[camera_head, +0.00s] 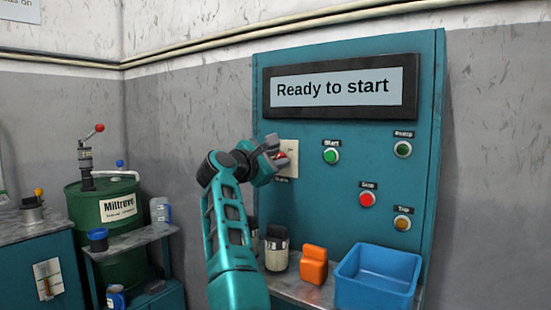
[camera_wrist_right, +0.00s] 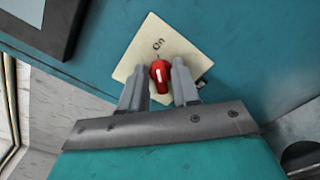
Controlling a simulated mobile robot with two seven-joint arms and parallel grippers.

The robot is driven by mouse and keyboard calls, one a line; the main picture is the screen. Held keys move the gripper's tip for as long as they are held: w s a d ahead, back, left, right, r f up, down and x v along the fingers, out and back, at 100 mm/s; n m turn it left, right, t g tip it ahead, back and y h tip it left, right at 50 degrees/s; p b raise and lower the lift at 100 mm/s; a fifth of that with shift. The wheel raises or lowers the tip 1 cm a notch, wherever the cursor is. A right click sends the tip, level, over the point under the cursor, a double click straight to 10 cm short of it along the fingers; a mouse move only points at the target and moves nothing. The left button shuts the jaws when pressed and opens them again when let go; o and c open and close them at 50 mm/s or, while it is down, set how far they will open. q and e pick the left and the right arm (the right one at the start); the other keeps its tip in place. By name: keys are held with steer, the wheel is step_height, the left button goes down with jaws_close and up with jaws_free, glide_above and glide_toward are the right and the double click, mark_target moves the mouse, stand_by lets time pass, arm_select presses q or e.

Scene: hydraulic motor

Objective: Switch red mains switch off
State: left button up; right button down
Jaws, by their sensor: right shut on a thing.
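The red mains switch (camera_wrist_right: 159,75) sits on a cream plate (camera_wrist_right: 136,66) on the teal control panel (camera_head: 300,215). In the wrist view its white mark points toward the "On" label. My right gripper (camera_wrist_right: 158,82) has one finger on each side of the red knob and is shut on it. In the head view my right gripper (camera_head: 277,150) is at the plate (camera_head: 292,154) and hides most of the switch. My left gripper is in neither view.
The panel display (camera_head: 335,87) reads "Ready to start". A green start button (camera_head: 331,156) and red stop button (camera_head: 367,199) are to the right. Below stand a jar (camera_head: 277,254), an orange object (camera_head: 313,265) and a blue bin (camera_head: 375,290). A green barrel (camera_head: 95,205) stands left.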

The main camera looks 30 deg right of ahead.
steer(key=n+p, duration=0.2)
steer(key=shift+a+r+n, duration=0.1)
steer(key=shift+n, duration=0.3)
steer(key=shift+w+n+p, duration=0.1)
steer(key=shift+n+p, duration=0.5)
steer(key=shift+n, duration=0.3)
steer(key=shift+r+n+p, duration=0.1)
steer(key=shift+n+p, duration=0.25)
steer(key=shift+n, duration=0.05)
steer(key=n+p, duration=0.2)
steer(key=shift+n, duration=0.4)
arm_select(q)
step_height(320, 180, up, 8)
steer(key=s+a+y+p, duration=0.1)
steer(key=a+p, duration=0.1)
steer(key=p, duration=0.4)
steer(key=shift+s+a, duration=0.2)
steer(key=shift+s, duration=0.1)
arm_select(e)
steer(key=n, duration=0.9)
steer(key=shift+w+a+f, duration=0.1)
steer(key=shift+w+f, duration=0.15)
steer(key=shift+f, duration=0.05)
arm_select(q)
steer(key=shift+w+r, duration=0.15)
arm_select(e)
steer(key=shift+n, duration=0.3)
